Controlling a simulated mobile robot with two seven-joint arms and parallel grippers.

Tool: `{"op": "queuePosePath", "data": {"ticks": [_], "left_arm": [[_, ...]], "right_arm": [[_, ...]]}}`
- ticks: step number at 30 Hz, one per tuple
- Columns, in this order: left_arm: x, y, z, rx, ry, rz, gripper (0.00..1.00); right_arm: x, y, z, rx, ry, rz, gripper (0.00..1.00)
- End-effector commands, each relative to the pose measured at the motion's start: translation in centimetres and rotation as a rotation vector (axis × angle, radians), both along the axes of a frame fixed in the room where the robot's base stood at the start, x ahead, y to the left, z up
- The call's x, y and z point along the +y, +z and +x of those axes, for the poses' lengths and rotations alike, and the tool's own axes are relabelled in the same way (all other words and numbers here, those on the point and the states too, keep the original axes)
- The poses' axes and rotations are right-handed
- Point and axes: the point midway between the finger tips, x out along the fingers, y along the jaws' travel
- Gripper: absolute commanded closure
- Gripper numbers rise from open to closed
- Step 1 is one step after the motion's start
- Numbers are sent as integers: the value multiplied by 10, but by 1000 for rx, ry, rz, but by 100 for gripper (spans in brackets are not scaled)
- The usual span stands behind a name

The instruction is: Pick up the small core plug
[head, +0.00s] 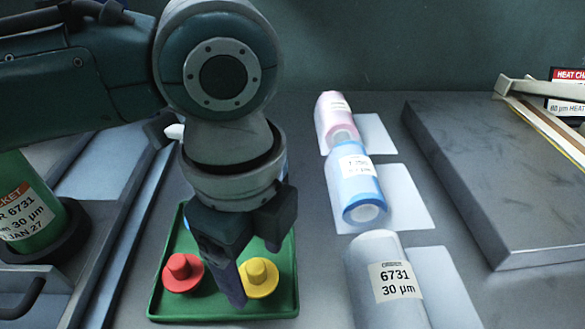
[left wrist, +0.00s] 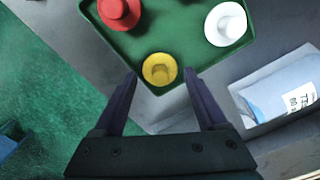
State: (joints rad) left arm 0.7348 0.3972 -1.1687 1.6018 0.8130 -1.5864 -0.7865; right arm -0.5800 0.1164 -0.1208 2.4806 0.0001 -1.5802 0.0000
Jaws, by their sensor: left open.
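A green tray (head: 285,300) holds several coloured plugs with brims. The yellow plug (head: 258,277) stands at the tray's near right; in the left wrist view (left wrist: 160,69) it looks the smallest. The red plug (head: 183,273) stands to its left in the head view. A white plug (left wrist: 226,25) shows on the tray in the left wrist view; my arm hides that part of the tray in the head view. My left gripper (head: 250,268) is open over the tray. In the left wrist view its fingertips (left wrist: 160,77) lie either side of the yellow plug; contact cannot be told.
Pink (head: 338,115), blue (head: 358,185) and white (head: 385,280) labelled rolls lie right of the tray. A grey slab (head: 500,185) lies farther right. A green labelled roll (head: 28,215) stands at the left. Grey bench shows between tray and rolls.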

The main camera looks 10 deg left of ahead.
Motion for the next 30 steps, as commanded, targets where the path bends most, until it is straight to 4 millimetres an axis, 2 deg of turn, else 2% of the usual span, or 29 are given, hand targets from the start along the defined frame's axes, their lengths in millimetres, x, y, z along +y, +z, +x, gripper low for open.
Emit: {"op": "queuePosePath", "data": {"ticks": [3, 11, 30], "left_arm": [[0, -15, -1, 1, -1, 0, 25], [0, -17, 0, -1, -1, 1, 25], [0, -16, 0, -1, -1, 1, 95]], "right_arm": [[0, -4, 0, 0, 0, 0, 0], [0, -4, 0, 1, 0, -1, 0], [-2, -4, 0, 1, 3, -7, 0]]}}
